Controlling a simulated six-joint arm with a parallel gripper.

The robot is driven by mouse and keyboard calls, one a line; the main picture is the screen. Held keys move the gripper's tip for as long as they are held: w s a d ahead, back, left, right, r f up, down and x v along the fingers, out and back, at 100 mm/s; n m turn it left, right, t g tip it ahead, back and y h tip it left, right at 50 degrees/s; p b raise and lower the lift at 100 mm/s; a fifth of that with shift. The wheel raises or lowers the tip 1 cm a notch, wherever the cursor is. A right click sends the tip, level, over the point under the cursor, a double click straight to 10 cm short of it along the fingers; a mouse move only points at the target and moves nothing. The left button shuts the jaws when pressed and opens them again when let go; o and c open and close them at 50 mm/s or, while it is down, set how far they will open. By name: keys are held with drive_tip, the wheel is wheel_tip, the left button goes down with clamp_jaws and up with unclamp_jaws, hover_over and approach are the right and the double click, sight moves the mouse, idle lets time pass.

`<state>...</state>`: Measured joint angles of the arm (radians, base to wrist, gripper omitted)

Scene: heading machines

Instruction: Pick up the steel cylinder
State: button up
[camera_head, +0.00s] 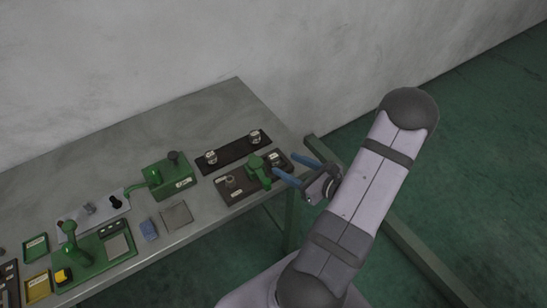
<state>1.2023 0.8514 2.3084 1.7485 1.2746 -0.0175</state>
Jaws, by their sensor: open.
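Several small metal cylinder-like pieces show, and I cannot tell which is the steel cylinder. Two silvery ones, a left one (211,157) and a right one (254,136), stand on a long black plate (233,150). A duller round one (231,182) is on the dark brown plate (237,196) in front, beside a green fixture (258,171). A small grey one (89,208) is on a light metal plate at left. My gripper (287,165), with blue fingers, is open at the right end of the brown plate, close to the green fixture. Nothing shows between its fingers.
A green machine (168,176) with a lever stands left of the brown plate. Another green machine (95,262) and trays stand at far left. The table's back (190,115) is clear.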

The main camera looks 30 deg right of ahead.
sight(276, 157)
drive_tip(key=shift+p+x, duration=1.3)
drive_tip(key=shift+x, duration=1.3)
drive_tip(key=shift+d+f, duration=0.1)
drive_tip(key=shift+d, duration=0.1)
clamp_jaws()
